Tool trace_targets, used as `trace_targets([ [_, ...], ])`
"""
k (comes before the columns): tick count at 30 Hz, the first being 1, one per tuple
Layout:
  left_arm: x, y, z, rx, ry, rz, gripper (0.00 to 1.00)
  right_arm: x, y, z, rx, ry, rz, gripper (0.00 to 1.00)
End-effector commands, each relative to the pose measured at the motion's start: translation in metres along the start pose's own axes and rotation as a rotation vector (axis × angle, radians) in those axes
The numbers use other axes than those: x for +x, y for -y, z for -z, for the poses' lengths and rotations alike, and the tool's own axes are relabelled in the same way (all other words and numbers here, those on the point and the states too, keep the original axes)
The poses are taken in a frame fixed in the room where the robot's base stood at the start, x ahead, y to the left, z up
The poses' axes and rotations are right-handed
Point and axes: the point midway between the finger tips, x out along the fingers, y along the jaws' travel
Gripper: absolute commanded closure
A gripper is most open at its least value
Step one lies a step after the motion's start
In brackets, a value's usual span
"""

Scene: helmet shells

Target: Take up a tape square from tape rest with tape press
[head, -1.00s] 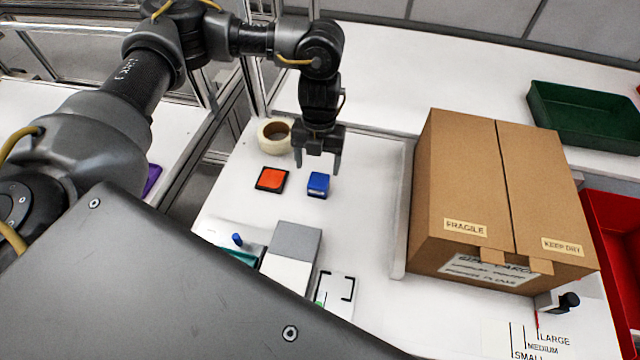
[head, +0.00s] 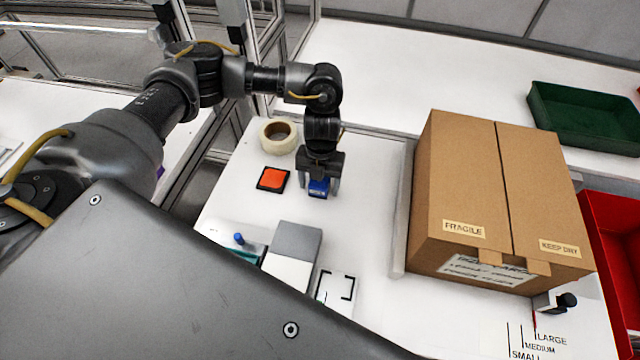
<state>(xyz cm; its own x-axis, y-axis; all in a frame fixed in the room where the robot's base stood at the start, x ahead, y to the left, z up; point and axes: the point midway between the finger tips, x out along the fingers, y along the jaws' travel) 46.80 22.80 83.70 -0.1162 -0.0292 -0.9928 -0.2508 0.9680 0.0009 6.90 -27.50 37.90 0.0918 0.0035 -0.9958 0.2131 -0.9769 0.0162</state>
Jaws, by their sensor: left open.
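A small blue block (head: 318,188), which may be the tape press, stands on the white table. My left gripper (head: 321,190) is open and pointing down, with its fingers on either side of this block. Whether the fingers touch it cannot be told. A flat orange square in a black frame (head: 273,179), possibly the tape rest with tape, lies just left of the block. My right gripper is not in view.
A tape roll (head: 279,137) lies behind the orange square. A grey and white block (head: 297,245) and a bracket-marked card (head: 335,287) are nearer. A large cardboard box (head: 470,190) stands right, with a green tray (head: 585,118) and red bin (head: 612,235) beyond.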

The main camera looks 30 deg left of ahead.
Motion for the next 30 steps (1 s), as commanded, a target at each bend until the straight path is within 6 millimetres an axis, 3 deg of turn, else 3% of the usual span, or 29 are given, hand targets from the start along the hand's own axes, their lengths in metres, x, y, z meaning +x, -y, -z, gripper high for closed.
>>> trace_targets([
  [2,0.000,0.000,0.000,0.000,0.000,0.000,0.32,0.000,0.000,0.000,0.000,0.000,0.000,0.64],
  [13,0.000,0.000,0.000,0.000,0.000,0.000,0.80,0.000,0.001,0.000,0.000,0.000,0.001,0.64],
  [23,-0.004,0.000,0.000,0.001,0.000,0.001,0.81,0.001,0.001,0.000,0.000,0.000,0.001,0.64],
  [30,-0.034,0.001,0.003,0.004,0.006,0.002,0.81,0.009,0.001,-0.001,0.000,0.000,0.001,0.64],
])
